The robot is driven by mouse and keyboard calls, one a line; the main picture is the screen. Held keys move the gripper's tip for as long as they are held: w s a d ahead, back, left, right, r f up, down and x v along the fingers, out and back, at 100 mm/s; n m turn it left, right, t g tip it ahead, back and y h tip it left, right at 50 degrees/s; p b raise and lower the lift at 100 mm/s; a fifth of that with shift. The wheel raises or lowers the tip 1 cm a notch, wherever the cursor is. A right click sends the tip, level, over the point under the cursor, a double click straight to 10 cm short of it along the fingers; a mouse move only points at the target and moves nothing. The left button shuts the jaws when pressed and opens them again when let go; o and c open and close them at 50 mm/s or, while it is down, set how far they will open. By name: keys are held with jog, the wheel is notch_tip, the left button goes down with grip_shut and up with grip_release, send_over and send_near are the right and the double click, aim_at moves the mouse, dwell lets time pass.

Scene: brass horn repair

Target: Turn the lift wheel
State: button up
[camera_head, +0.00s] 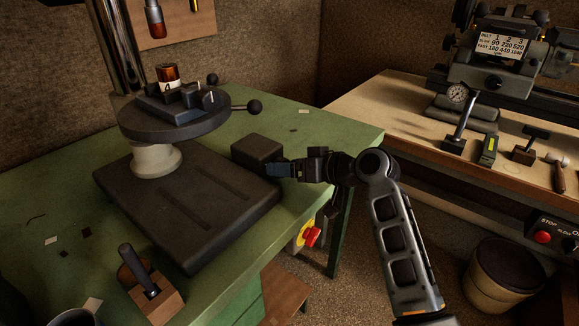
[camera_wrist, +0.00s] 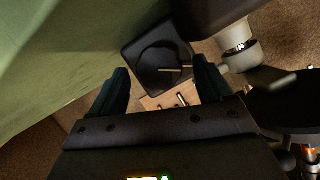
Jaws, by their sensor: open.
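A dark box (camera_head: 257,150) stands at the right edge of the black machine base in the head view. In the wrist view its square face (camera_wrist: 136,50) carries a round dark shape (camera_wrist: 158,54), which looks like the lift wheel. A thin pale rod shows over its lower part. My gripper (camera_head: 276,169) is close by the right side of the box, pointing left. In the wrist view my gripper (camera_wrist: 160,67) is open, with one finger on each side of the round shape and nothing held. I cannot tell whether the fingers touch it. The wheel face is hidden in the head view.
The round machine table (camera_head: 165,125) with dark fixtures and an amber jar (camera_head: 168,74) stands above the black base (camera_head: 200,235). A wooden block with a dark handle (camera_head: 155,297) is at the front. A red stop button (camera_head: 313,237) sits below the green bench edge (camera_head: 345,150).

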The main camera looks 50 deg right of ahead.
jog(key=shift+c, duration=0.3)
jog(key=c, duration=1)
jog(key=shift+o, duration=0.2)
jog(key=m+y+p, duration=0.1)
jog(key=m+y, duration=0.1)
jog(key=m, duration=0.1)
jog(key=shift+d+t+p, duration=0.3)
jog(key=shift+p, duration=0.1)
jog(key=shift+d+f+m+t+y+p, duration=0.15)
jog(key=shift+m+y, duration=0.3)
jog(key=shift+m, duration=0.5)
jog(key=shift+f+m+t+y+p, duration=0.15)
jog(key=shift+m+y, duration=0.3)
jog(key=shift+m, duration=0.5)
jog(key=o, duration=1)
